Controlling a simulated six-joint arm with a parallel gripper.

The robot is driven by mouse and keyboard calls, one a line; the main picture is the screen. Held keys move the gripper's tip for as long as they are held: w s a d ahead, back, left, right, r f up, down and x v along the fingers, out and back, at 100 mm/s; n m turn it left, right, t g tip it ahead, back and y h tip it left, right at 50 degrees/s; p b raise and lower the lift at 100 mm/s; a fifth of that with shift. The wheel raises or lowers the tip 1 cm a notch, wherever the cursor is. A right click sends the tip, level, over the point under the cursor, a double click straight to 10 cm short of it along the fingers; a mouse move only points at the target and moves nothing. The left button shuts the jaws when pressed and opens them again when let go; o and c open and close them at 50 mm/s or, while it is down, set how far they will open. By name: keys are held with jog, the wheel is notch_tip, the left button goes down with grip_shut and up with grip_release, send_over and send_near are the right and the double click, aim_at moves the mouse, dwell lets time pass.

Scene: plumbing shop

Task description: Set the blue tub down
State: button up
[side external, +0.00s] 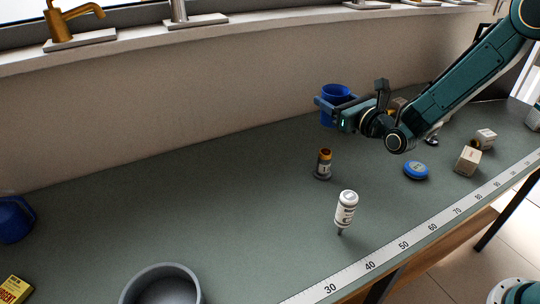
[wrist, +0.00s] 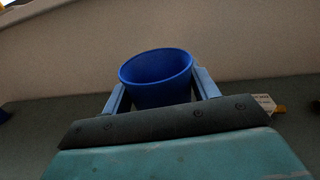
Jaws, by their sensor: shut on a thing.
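The blue tub (side external: 336,91) is at the back of the bench near the wall in the side external view. My gripper (side external: 327,104) is shut on it, with one finger along each side. In the wrist view the tub (wrist: 158,78) stands between the two pale fingers of my gripper (wrist: 160,92), its open rim facing up and slightly tilted in the picture. The tub's lower part is hidden by the gripper body in the wrist view. I cannot tell whether its base touches the bench.
Small boxes (side external: 467,160) lie to the right. The bench's left-centre (side external: 200,210) is clear.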

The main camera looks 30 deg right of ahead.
jog(key=shift+m+h, duration=0.5)
jog(key=shift+h, duration=0.3)
jog(key=d, duration=0.1)
jog(key=s+d, duration=0.2)
jog(key=d, duration=0.1)
jog(key=shift+d, duration=0.1)
jog(key=shift+n+y, duration=0.5)
jog(key=shift+y, duration=0.4)
jog(key=shift+w+a+r, duration=0.3)
jog(key=shift+a+r, duration=0.45)
jog(key=shift+r, duration=0.15)
jog(key=shift+w+a+r, duration=0.3)
jog(key=shift+a+r, duration=0.4)
jog(key=shift+r, duration=0.2)
jog(key=s+a+r+n+g+y, duration=0.15)
jog(key=a+n+g+y, duration=0.45)
jog(key=a, duration=0.6)
jog(key=s+a+f+n+g+y, duration=0.1)
jog(key=s+a+n+g+y, duration=0.3)
jog(key=a+y, duration=0.6)
notch_tip(320, 180, down, 10)
jog(key=w+a+t+h, duration=0.1)
jog(key=w+h, duration=0.1)
jog(key=shift+a+r+n, duration=0.15)
jog(key=shift+a+n, duration=0.05)
jog(key=shift+n, duration=0.2)
